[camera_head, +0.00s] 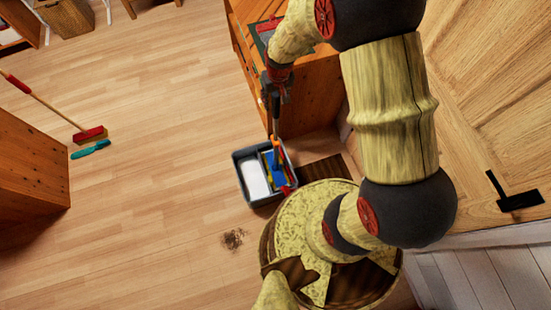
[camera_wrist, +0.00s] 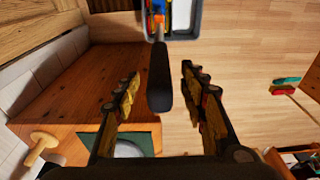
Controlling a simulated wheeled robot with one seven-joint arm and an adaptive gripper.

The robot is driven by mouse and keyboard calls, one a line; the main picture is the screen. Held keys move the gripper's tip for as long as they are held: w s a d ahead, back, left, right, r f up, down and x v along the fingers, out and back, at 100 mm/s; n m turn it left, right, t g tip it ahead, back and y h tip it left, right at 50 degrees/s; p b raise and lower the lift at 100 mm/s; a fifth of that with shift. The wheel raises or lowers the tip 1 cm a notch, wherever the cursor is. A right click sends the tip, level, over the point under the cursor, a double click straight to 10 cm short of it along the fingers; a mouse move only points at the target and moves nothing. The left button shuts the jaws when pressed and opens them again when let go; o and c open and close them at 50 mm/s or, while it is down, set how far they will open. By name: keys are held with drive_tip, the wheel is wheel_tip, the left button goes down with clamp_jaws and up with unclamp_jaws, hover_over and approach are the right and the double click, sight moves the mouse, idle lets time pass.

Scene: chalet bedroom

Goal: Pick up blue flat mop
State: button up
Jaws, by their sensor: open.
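The blue flat mop (camera_head: 277,170) rests in a grey bucket (camera_head: 241,178) on the floor, its handle rising toward my gripper (camera_head: 276,82). In the wrist view, the mop's black handle grip (camera_wrist: 160,82) points toward me between the two spread fingers of my gripper (camera_wrist: 159,76), with a visible gap on both sides. The gripper is open and holds nothing. The mop's blue and orange lower part (camera_wrist: 157,20) shows at the top of the wrist view, at the bucket (camera_wrist: 184,35). The arm hides part of the gripper in the head view.
A wooden cabinet (camera_head: 305,95) stands close beside the gripper and bucket. A red-headed broom (camera_head: 90,134) and a teal brush (camera_head: 91,150) are at left near another wooden cabinet (camera_head: 30,165). A dark dirt patch (camera_head: 233,239) marks the floor. Open floor lies left of the bucket.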

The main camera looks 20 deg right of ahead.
drive_tip(key=shift+r, duration=0.1)
clamp_jaws()
idle(0.4)
idle(0.3)
